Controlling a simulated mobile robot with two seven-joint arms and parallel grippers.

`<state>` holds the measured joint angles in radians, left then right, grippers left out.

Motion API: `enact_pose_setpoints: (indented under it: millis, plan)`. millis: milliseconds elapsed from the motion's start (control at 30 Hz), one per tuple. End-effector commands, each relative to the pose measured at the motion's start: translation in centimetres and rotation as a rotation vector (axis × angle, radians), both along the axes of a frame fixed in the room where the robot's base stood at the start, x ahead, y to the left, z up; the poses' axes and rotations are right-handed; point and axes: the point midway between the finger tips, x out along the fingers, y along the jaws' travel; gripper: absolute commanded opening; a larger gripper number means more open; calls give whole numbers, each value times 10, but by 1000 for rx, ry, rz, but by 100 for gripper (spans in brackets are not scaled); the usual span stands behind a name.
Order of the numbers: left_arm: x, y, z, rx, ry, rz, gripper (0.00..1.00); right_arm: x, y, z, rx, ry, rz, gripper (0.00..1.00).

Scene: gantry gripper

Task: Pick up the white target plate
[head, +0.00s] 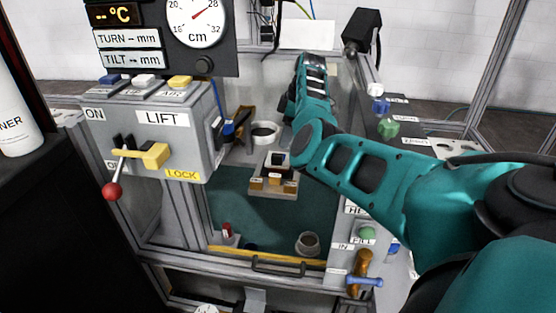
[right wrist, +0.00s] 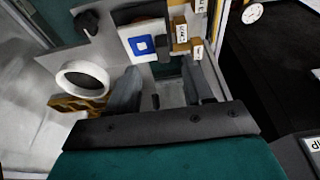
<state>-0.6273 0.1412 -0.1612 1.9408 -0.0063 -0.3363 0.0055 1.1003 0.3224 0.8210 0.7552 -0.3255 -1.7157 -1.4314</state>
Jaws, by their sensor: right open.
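A white square plate with a blue square target on it (right wrist: 139,43) shows in the right wrist view, up and left of my right gripper (right wrist: 162,82). The gripper's two grey fingers stand apart with a gap between them, and nothing shows held. A dark upright piece stands beside the plate, above the gap. I cannot tell how far the fingertips are from the plate. In the head view my teal right arm reaches in from the right, and its fingers cannot be made out. I cannot make out the plate clearly there. My left gripper is not in view.
A white-rimmed round cup (head: 263,131) stands behind a small holder with labelled wooden blocks (head: 273,184). The green floor of the bay (head: 270,215) is mostly clear. A LIFT panel with a red-knobbed lever (head: 113,191) is at left. A yellow strip (head: 265,256) edges the front.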

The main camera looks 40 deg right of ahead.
Motion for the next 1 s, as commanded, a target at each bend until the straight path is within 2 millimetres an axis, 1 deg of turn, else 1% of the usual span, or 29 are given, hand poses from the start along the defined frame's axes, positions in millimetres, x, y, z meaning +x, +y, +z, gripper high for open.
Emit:
enact_pose_setpoints:
  millis: [33, 100, 267, 433, 500, 567, 667, 867, 1000]
  plan:
    - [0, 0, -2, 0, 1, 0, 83, 1, 2, -8, 2, 1, 1, 51]
    - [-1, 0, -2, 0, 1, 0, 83, 3, 3, -15, 1, 1, 0, 51]
    - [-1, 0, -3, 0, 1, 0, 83, 5, 6, -25, 0, 1, 0, 51]
    - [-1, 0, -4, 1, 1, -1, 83, 11, 16, -48, 3, 1, 2, 51]
    - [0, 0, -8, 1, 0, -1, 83, 13, 17, -59, 2, 1, 1, 51]
    - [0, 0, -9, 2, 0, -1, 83, 14, 18, -64, 0, 1, 0, 51]
    - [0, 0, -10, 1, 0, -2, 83, 15, 19, -68, 1, -1, -1, 51]
    - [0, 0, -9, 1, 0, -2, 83, 16, 18, -68, 0, 0, -2, 51]
    - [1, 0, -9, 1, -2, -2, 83, 16, 18, -68, -1, 0, -1, 39]
